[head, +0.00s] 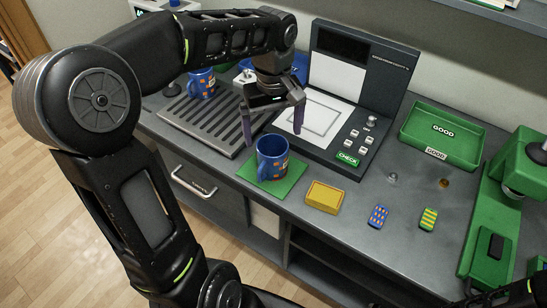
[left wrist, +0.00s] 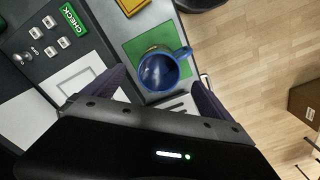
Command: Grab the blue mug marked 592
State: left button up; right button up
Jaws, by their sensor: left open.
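A blue mug (head: 272,157) with orange and white marks stands upright on a green mat (head: 288,184) near the counter's front edge. Its number is too small to read. The left wrist view shows this mug (left wrist: 160,71) from above, its handle toward the upper right, on the green mat (left wrist: 135,46). My left gripper (head: 272,120) is open and empty, its fingers pointing down above and just behind the mug. A second blue mug (head: 202,82) with similar marks stands farther back at the left, by the slatted rack; its number is unreadable too.
A grey machine with a CHECK button (head: 347,158) stands behind the mug. A yellow block (head: 324,196) and two small patterned pieces, blue (head: 378,216) and green-striped (head: 428,219), lie to its right. A green GOOD tray (head: 470,150) and green press (head: 512,190) are farther right.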

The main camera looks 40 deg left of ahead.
aim_at(273, 151)
pick_arm(q)
jog(key=shift+w+f, duration=0.1)
jog(key=shift+f, duration=1.3)
notch_tip(273, 151, down, 5)
jog(key=shift+f+p, duration=0.1)
jog(key=shift+p, duration=0.7)
jog(key=shift+c, duration=0.6)
jog(key=c, duration=1.7)
jog(key=shift+a, duration=0.1)
jog(key=shift+c, duration=0.2)
notch_tip(273, 151, up, 10)
jog(key=b, duration=0.1)
